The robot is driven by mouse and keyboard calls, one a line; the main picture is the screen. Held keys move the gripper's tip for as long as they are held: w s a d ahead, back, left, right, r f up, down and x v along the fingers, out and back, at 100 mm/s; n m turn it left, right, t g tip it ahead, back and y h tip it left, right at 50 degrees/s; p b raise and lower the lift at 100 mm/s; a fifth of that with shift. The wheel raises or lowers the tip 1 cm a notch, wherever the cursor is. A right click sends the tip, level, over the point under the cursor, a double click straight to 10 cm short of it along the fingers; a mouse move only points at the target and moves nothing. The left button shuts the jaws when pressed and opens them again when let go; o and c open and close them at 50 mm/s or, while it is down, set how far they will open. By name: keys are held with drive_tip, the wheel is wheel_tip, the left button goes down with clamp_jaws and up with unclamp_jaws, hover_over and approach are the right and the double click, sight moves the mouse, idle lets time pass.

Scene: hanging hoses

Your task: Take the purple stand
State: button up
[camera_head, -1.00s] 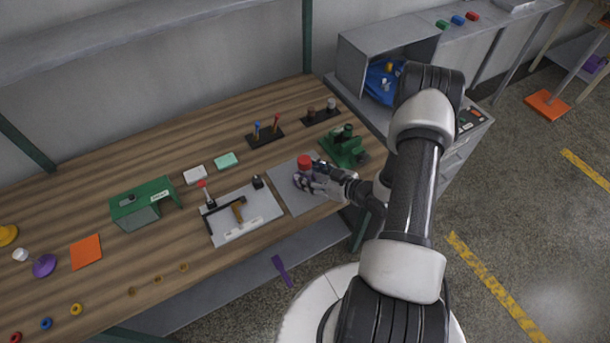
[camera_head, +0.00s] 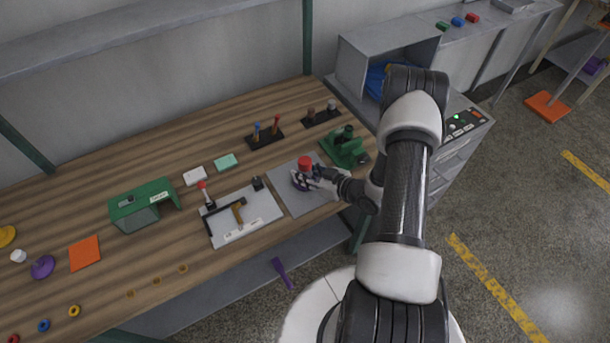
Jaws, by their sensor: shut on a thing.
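My gripper (camera_head: 311,178) is over the grey plate (camera_head: 287,196) at the table's front right. Another purple piece (camera_head: 42,267), a round disc with a knob, lies at the table's far left.
A white tray (camera_head: 262,210) with a red-topped lever stands left of the plate. A green fixture (camera_head: 345,147) is close behind on the right. A green box (camera_head: 144,205) is further left. Black racks (camera_head: 264,137) stand at the back.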

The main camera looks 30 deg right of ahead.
clamp_jaws()
drive_tip(key=shift+r, duration=0.1)
